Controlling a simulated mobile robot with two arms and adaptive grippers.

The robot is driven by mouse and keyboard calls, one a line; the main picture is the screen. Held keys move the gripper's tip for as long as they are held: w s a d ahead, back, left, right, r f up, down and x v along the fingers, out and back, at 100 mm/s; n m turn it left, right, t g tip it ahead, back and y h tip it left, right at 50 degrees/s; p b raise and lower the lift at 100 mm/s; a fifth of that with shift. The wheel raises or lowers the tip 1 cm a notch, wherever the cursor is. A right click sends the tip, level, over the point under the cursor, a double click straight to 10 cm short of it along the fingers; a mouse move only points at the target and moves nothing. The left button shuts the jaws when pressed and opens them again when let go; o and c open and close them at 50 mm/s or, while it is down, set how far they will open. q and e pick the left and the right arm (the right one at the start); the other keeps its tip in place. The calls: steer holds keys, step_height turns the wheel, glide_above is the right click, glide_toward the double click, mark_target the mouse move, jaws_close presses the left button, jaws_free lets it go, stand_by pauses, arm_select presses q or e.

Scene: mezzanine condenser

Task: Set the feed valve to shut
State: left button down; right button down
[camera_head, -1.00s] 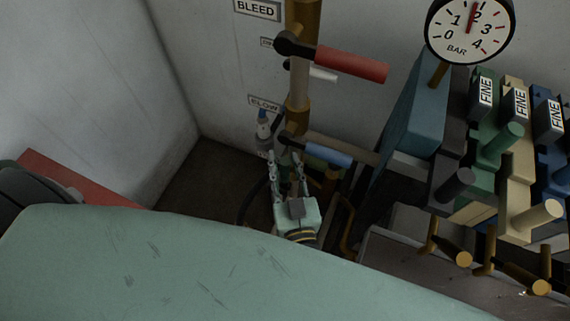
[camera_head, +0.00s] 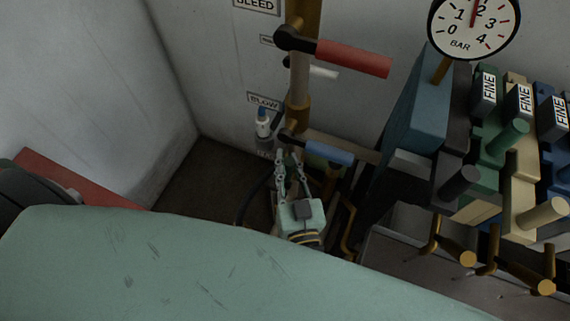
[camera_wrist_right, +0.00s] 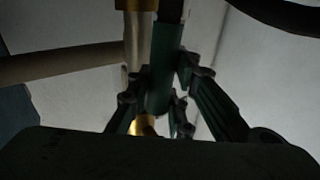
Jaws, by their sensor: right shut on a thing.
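My right gripper (camera_head: 288,160) is low on the vertical pipe, just below the blue lever (camera_head: 328,153). In the right wrist view my right gripper (camera_wrist_right: 164,88) has its fingers on both sides of an upright dark green handle (camera_wrist_right: 164,65) and is shut on it. The handle stands beside the pipe with brass fittings. In the head view my fingers mostly hide this handle. I cannot read a feed label, so I cannot confirm that it belongs to the feed valve. My left gripper is not in view.
A pressure gauge (camera_head: 473,25) and several coloured FINE blocks (camera_head: 490,130) stand at the right. A small bottle (camera_head: 263,123) is left of the pipe.

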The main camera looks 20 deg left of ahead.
steer(key=shift+s+d+f+m+t+b, duration=0.1)
steer(key=shift+d+f+m+t+b, duration=0.4)
steer(key=shift+d+m+b, duration=0.75)
steer(key=shift+s+d+f+m+t+b, duration=0.2)
steer(key=shift+d+m+t+b, duration=0.45)
steer(key=shift+b, duration=1)
steer(key=shift+w+d+f+m+t+b, duration=0.1)
steer(key=shift+d+f+m+t+b, duration=0.5)
steer(key=shift+m+b, duration=0.75)
steer(key=shift+d+r, duration=0.2)
steer(key=c, duration=1.6)
jaws_free()
steer(key=shift+r, duration=0.1)
steer(key=shift+o, duration=0.2)
steer(key=v, duration=1.2)
